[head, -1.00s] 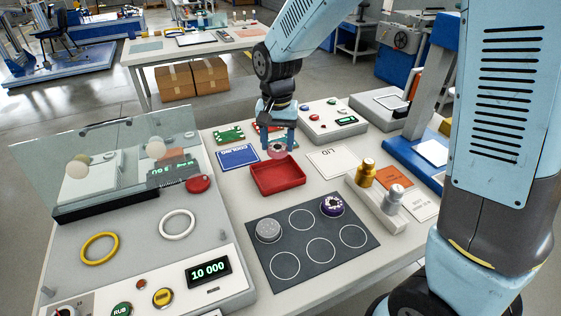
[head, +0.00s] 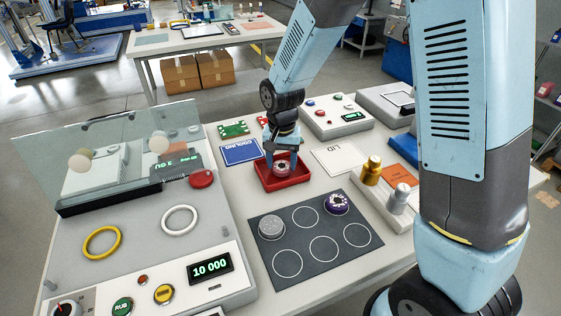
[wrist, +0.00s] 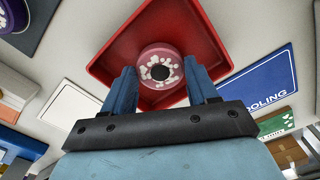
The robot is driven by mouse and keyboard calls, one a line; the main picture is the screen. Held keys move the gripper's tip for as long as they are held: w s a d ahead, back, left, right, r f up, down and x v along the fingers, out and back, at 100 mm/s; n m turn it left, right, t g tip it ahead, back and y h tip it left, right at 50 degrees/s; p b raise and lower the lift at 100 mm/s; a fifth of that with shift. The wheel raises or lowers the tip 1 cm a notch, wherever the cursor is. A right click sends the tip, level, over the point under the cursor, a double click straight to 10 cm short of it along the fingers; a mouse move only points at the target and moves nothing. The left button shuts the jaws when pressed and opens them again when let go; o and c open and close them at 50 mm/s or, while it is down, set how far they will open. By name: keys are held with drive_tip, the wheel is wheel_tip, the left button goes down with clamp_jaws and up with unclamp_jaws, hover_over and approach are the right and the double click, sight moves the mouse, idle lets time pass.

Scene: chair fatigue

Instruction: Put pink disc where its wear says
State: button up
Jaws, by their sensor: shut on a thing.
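The pink disc (head: 282,169) has white worn patches and a dark centre, which show clearly in the wrist view (wrist: 160,62). My gripper (head: 282,162) is shut on it, with one blue finger on each side in the wrist view (wrist: 162,82). The disc is over or inside the red tray (head: 296,182); I cannot tell whether it touches the tray floor. The tray's red walls surround it in the wrist view (wrist: 108,66).
A dark mat (head: 325,272) with white circles holds a grey disc (head: 271,227) and a purple disc (head: 337,203). A blue COOLING card (head: 240,152) and a white LID card (head: 338,157) lie nearby. The rubbing machine (head: 150,235) stands at left, its counter reading 10 000.

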sight(282, 166)
drive_tip(key=shift+f, duration=0.2)
drive_tip(key=o, duration=1)
drive_tip(key=shift+o, duration=0.2)
wheel_tip(282, 166, up, 12)
drive_tip(key=s+d+r+t, duration=0.1)
drive_tip(key=s+d+r, duration=0.1)
drive_tip(key=d+r, duration=0.5)
drive_tip(key=s+d+r+t, duration=0.1)
drive_tip(key=s+d+r, duration=0.25)
drive_tip(key=d, duration=0.45)
drive_tip(key=s+d+r+t, duration=0.3)
drive_tip(key=s+d+r, duration=0.2)
drive_tip(key=s+d, duration=0.6)
drive_tip(key=shift+s+d+r+n+t, duration=0.2)
drive_tip(key=shift+s+d+n+t, duration=0.1)
drive_tip(key=shift+s+d+n, duration=0.1)
